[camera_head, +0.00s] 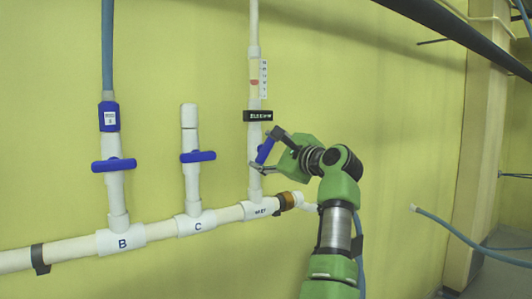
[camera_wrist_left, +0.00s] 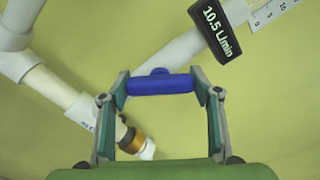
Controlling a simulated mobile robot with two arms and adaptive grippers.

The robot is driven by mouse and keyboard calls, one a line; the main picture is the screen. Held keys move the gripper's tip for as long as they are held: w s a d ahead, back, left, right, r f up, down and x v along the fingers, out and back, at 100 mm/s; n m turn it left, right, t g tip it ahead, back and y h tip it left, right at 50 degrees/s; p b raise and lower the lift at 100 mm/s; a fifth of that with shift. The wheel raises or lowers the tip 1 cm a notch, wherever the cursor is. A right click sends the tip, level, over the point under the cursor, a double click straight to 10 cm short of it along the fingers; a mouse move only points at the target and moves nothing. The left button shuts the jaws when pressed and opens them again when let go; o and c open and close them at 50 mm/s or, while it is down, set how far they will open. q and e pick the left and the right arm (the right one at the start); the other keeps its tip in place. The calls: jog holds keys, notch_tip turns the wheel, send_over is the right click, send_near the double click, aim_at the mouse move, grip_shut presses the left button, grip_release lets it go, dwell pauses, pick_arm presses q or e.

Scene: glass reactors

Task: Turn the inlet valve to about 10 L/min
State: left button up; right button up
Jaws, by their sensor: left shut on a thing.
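The inlet valve's blue handle (camera_head: 265,151) is on the rightmost white vertical pipe, tilted in the head view. It also shows in the left wrist view (camera_wrist_left: 160,84), lying nearly level across the picture. My left gripper (camera_wrist_left: 160,90) is shut on the handle, one finger at each end. In the head view my left gripper (camera_head: 268,149) reaches it from the right and partly hides the valve. The black flow display (camera_wrist_left: 218,28) reads 10.5 L/min. In the head view the display (camera_head: 258,115) is above the valve, too small to read. My right gripper is not in view.
Valve B (camera_head: 114,164) and valve C (camera_head: 198,156) stand to the left with level blue handles. A white horizontal pipe (camera_head: 72,251) joins them, with a brass fitting (camera_head: 287,200) near its right end. A scale (camera_head: 264,79) is above the display. A blue hose (camera_head: 470,243) hangs at right.

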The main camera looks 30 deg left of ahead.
pick_arm(q)
jog(key=o, duration=1.1)
